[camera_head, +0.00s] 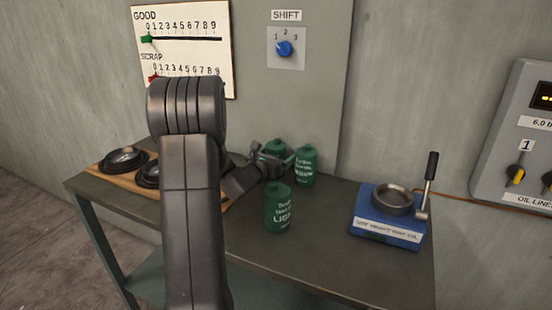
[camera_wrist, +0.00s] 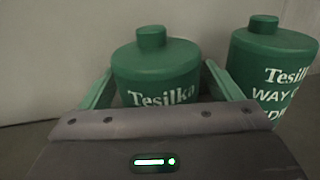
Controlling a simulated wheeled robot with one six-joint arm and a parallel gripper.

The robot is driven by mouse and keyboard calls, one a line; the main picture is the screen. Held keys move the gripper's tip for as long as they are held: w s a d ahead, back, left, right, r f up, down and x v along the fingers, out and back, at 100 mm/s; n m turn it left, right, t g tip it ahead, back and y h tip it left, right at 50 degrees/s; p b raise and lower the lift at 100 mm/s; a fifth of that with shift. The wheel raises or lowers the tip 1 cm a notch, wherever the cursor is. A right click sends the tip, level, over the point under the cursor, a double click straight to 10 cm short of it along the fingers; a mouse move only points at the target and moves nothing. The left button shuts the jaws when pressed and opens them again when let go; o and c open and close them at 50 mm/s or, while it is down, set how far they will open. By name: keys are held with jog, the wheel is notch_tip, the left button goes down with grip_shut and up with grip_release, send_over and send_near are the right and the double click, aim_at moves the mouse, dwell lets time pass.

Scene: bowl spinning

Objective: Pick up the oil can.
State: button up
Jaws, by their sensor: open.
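Three green cans with short caps stand on the bench. One (camera_head: 278,208) at the front has a label ending in "LIGHT". One (camera_head: 304,165) stands at the back right; a can marked "WAY" shows at the right of the wrist view (camera_wrist: 272,75). The third can (camera_head: 275,147) is behind my gripper (camera_head: 270,162), which partly hides it. In the wrist view my green fingers stand open on either side of a can (camera_wrist: 155,65) marked "Tesilko", its lower part hidden by the gripper body. Whether the fingers touch it, I cannot tell.
A blue stand with a round dish and lever (camera_head: 388,222) is at the bench's right. Dark round bowls (camera_head: 124,159) sit on a wooden board (camera_head: 108,172) at the left, partly hidden by my arm. The wall is close behind the cans. The front right bench top is clear.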

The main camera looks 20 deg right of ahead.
jog(key=shift+w+d, duration=0.1)
jog(key=shift+d, duration=0.05)
jog(key=c, duration=1.4)
jog(key=shift+c, duration=0.3)
jog(key=shift+r, duration=0.1)
